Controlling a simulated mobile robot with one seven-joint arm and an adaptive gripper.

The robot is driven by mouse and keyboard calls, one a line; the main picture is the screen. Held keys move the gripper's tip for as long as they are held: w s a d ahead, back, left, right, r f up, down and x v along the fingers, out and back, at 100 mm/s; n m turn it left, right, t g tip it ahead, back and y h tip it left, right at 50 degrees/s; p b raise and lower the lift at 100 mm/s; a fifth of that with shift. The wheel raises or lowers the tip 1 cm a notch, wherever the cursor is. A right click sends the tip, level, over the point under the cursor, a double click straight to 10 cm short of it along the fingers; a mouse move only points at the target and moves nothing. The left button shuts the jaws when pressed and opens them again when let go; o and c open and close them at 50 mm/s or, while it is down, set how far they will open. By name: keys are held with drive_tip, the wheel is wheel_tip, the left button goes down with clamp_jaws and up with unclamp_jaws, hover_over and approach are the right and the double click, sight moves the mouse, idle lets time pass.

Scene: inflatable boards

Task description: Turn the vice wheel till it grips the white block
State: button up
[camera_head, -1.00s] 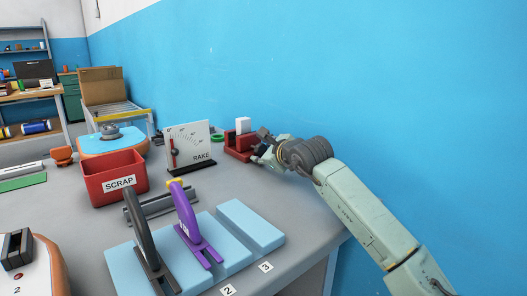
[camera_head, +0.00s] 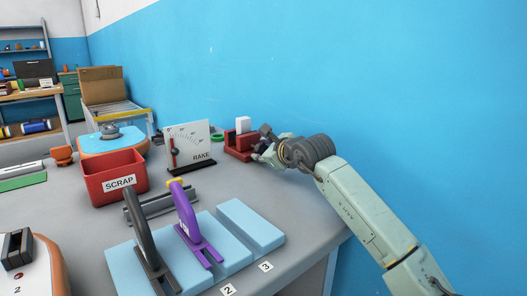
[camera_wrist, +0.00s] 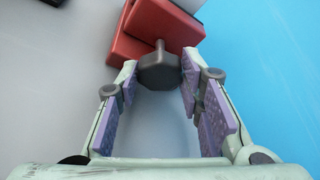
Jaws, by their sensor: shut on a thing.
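The red vice (camera_head: 240,144) stands on the grey bench near the blue wall, and its red body (camera_wrist: 150,30) also shows at the top of the wrist view. The white block (camera_head: 243,125) stands upright in the vice; only its edge shows in the wrist view (camera_wrist: 188,5). I cannot tell whether the jaws touch it. The dark grey vice wheel (camera_wrist: 160,70) faces my gripper. My gripper (camera_wrist: 160,76) is shut on the wheel, with a purple-padded finger on each side. In the head view my gripper (camera_head: 263,148) hides the wheel.
A RAKE gauge board (camera_head: 188,144) stands left of the vice, with a green ring (camera_head: 217,137) behind it. A red SCRAP bin (camera_head: 114,178) and light blue boards (camera_head: 250,226) with upright handles lie nearer. The blue wall (camera_head: 400,80) is close behind the vice.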

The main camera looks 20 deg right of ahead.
drive_tip(key=m, duration=0.1)
drive_tip(key=m+y+p, duration=0.1)
drive_tip(key=m+g+y+p, duration=0.1)
drive_tip(key=m, duration=0.1)
drive_tip(key=shift+w+d+r, duration=0.1)
drive_tip(key=shift+d+r, duration=0.05)
drive_tip(key=shift+r, duration=0.1)
drive_tip(key=shift+m+g+y+p, duration=0.3)
drive_tip(key=shift+m+y+p, duration=0.7)
drive_tip(key=shift+m, duration=0.1)
drive_tip(key=shift+d+f+m+y+p, duration=0.1)
drive_tip(key=shift+m+y+p, duration=0.45)
drive_tip(key=shift+m, duration=0.25)
drive_tip(key=o, duration=0.9)
drive_tip(key=shift+c, duration=0.2)
drive_tip(key=shift+f, duration=0.1)
drive_tip(key=shift+f, duration=0.1)
